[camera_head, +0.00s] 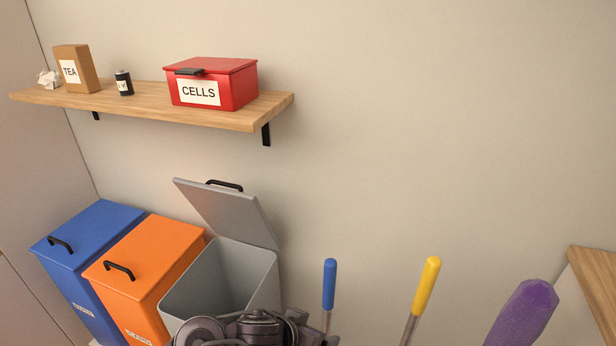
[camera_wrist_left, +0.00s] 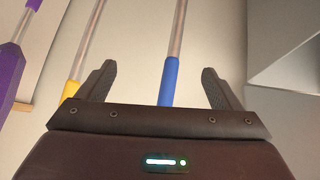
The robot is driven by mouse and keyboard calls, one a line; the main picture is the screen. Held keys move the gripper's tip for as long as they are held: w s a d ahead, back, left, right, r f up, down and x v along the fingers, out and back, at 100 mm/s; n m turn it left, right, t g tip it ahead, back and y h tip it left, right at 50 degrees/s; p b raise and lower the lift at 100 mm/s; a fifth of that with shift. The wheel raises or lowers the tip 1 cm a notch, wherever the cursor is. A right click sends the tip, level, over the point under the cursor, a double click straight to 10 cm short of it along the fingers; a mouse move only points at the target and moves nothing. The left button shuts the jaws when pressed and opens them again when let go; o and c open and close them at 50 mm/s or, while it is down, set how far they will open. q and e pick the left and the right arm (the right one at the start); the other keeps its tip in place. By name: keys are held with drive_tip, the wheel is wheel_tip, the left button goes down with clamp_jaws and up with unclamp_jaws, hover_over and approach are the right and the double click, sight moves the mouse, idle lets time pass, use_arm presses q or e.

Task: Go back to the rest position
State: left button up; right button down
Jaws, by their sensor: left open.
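My left gripper (camera_wrist_left: 155,85) shows in the left wrist view with its two dark fingers spread wide and nothing between them. Behind the gap stand a blue-handled pole (camera_wrist_left: 169,82) and, further left, a yellow-handled pole. In the head view a dark part of my arm shows at the bottom, in front of the open grey bin (camera_head: 225,280); the fingers cannot be made out there. My right gripper is not in either view.
A wall shelf (camera_head: 150,105) holds a TEA box (camera_head: 78,68), a small dark battery (camera_head: 124,83), crumpled paper (camera_head: 48,79) and a shut red CELLS box (camera_head: 212,84). Blue (camera_head: 90,235) and orange (camera_head: 150,260) bins are shut. A purple object (camera_head: 523,312) and wooden surface (camera_head: 597,280) are right.

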use_arm(q)
drive_tip(key=s+a+f+n+g+y, duration=0.1)
drive_tip(key=s+a+n+g+y, duration=0.15)
drive_tip(key=s+a, duration=0.65)
drive_tip(key=s+a+n+g+y, duration=0.1)
drive_tip(key=s+a+y, duration=0.2)
drive_tip(key=s+a, duration=0.55)
wheel_tip(320, 180, down, 27)
drive_tip(key=a+p, duration=0.2)
drive_tip(key=s+a+f+g+p, duration=0.1)
drive_tip(key=s+f, duration=0.7)
drive_tip(key=s, duration=0.1)
drive_tip(key=s+a+f+g, duration=0.1)
drive_tip(key=s+a+f, duration=0.1)
drive_tip(key=s+f, duration=0.7)
drive_tip(key=shift+s+a+p, duration=0.3)
drive_tip(key=shift+s+p, duration=0.05)
drive_tip(key=shift+s, duration=0.3)
drive_tip(key=shift+c, duration=0.4)
